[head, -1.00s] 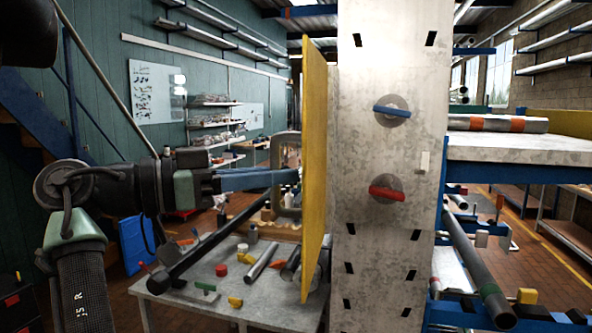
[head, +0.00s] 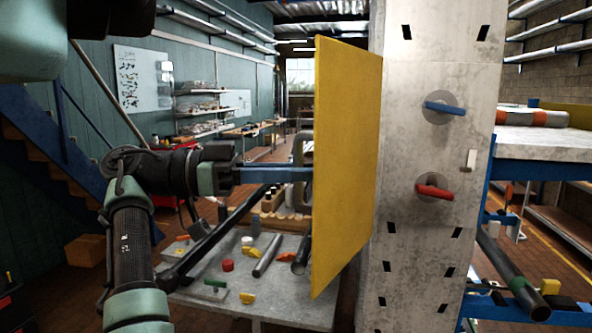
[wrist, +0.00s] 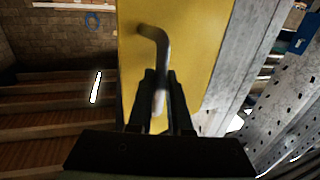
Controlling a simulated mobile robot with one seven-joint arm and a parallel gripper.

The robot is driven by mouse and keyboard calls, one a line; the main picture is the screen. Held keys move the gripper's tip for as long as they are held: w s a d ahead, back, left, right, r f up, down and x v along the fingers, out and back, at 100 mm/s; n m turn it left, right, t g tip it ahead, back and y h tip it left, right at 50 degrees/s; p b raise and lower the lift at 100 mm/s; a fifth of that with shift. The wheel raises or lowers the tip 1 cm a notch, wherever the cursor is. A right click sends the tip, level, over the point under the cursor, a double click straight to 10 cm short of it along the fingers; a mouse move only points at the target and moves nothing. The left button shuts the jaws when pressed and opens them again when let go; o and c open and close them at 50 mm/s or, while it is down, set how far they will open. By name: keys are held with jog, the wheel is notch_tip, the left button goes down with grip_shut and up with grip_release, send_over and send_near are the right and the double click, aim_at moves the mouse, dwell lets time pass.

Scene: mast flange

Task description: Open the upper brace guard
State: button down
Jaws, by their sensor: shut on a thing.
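The brace guard is a yellow panel (head: 345,165) standing out from the left side of the grey mast (head: 440,60) in the head view. Its broad inner face is visible, and the mast front beside it is uncovered. A grey bent bar handle (head: 299,150) is on the panel's far left side. My gripper (head: 306,174) is at that handle, partly hidden behind the panel's edge. In the wrist view, my gripper (wrist: 161,88) is shut on the handle (wrist: 157,40), with the yellow face (wrist: 205,50) behind it.
A blue lever (head: 445,107) and a red lever (head: 434,191) sit on round plates on the mast. A bench (head: 215,300) with tubes and small parts stands below the panel. A shelf (head: 545,140) is at right, and stairs are at left.

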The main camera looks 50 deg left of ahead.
jog(key=shift+w+d+r, duration=0.1)
jog(key=shift+d+r, duration=0.05)
jog(key=c, duration=1.2)
grip_release()
jog(key=shift+c, duration=0.2)
jog(key=o, duration=0.4)
jog(key=shift+w, duration=0.2)
jog(key=v, duration=1.3)
